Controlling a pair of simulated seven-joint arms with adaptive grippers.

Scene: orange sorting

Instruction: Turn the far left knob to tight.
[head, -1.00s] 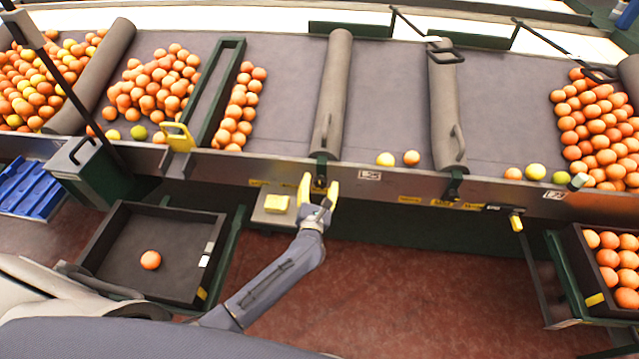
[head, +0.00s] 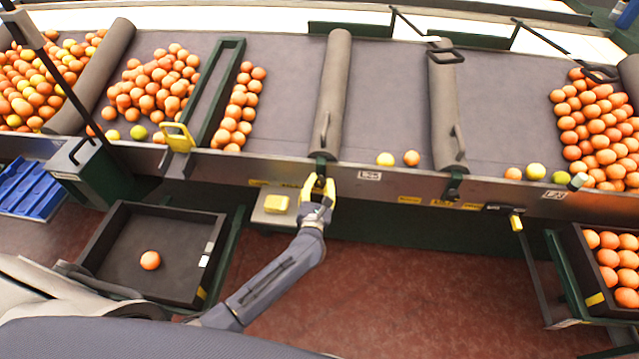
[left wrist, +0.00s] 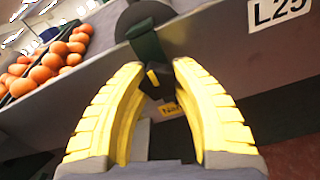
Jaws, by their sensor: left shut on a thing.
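The knob is a small dark piece with a yellow mark in the left wrist view (left wrist: 154,80), on a dark green bracket (left wrist: 147,45) at the belt's front rail. The bracket sits below the near end of the left grey roller (head: 334,90). My left gripper (head: 319,184), with yellow ribbed fingers, is shut on the knob, one finger at each side. In the left wrist view the gripper (left wrist: 160,70) points up at the rail. The fingers hide most of the knob in the head view. My right gripper is not in view.
A second roller (head: 442,100) has its own dark knob (head: 453,188) to the right. A dark tray (head: 130,215) holds one orange (head: 150,260). Red floor is open to the lower right.

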